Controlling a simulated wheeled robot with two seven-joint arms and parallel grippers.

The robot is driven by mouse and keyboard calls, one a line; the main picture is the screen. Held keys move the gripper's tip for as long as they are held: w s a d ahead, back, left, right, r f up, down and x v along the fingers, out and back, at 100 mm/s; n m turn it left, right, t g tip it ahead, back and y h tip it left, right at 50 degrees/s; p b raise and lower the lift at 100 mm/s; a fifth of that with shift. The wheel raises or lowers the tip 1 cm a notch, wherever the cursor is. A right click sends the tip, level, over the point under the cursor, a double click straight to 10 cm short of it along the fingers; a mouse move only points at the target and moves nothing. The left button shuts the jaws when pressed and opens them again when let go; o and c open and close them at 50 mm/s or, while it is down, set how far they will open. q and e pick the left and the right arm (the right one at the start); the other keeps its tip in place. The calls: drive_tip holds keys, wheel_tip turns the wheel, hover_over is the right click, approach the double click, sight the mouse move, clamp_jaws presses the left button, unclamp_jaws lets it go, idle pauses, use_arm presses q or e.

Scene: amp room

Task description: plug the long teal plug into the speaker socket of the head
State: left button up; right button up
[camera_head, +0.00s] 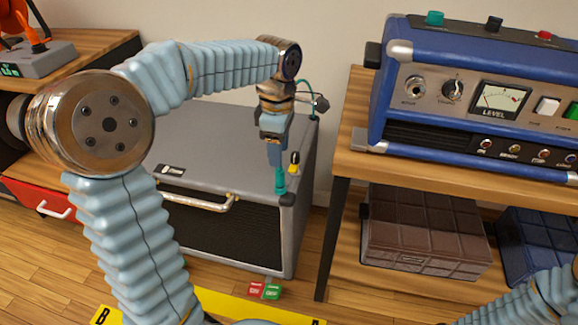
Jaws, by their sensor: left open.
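The long teal plug (281,181) stands upright at the front right corner of the grey cabinet's top. My left gripper (276,157) points down right above the plug and is open. From this angle I cannot tell whether its fingers surround the plug's top. A thin teal cable shows behind the gripper. The blue head (440,75) stands on the wooden table at the right. Its front has a large jack (415,87) at the left and a row of small sockets (513,150) low at the right; their labels are too small to read. My right gripper is out of view.
A black and yellow plug (295,162) stands close beside the teal one on the grey cabinet (225,140). The wooden table (410,170) has a brown padded case (425,230) beneath it. Red and green cards (265,290) lie on the floor.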

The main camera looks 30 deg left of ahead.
sight(279, 170)
use_arm(q)
drive_tip(key=shift+f, duration=0.15)
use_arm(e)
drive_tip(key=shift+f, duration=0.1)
use_arm(q)
wheel_tip(279, 170, down, 8)
drive_tip(key=b, duration=0.6)
drive_tip(key=shift+b, duration=0.35)
drive_tip(key=shift+f, duration=0.4)
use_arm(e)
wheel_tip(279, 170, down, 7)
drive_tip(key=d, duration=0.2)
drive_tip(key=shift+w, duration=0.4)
use_arm(q)
drive_tip(key=shift+r, duration=0.1)
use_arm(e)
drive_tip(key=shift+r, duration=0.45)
use_arm(q)
clamp_jaws()
